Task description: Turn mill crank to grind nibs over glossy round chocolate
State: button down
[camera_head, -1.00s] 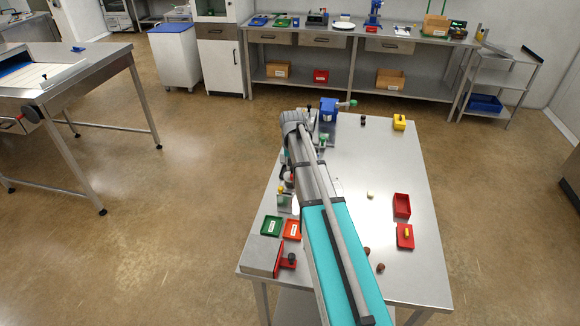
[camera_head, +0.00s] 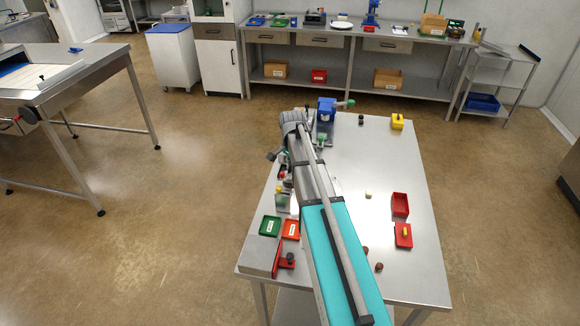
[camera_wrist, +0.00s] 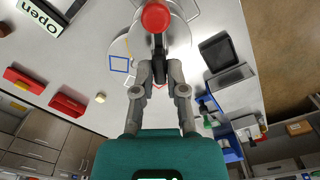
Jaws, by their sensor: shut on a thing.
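In the wrist view my gripper (camera_wrist: 160,78) is shut on a dark piece. A red round knob (camera_wrist: 156,16) sits just beyond my fingertips, above pale round discs; I cannot tell surely which part is the mill crank. In the head view my own arm hides my gripper and most of what it holds. A dark, rod-like handle (camera_head: 271,156) shows at the left of my arm, near a small red part (camera_head: 281,174). Brown round pieces, perhaps chocolates (camera_head: 379,267), lie near the front of the table. I see no nibs.
A blue device with a green handle (camera_head: 327,108) stands at the back.

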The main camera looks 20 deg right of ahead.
jog(key=shift+a, duration=0.1)
jog(key=shift+w, duration=0.1)
dwell(0.3)
jog(key=c, duration=0.7)
grip_release()
jog(key=shift+r, duration=0.15)
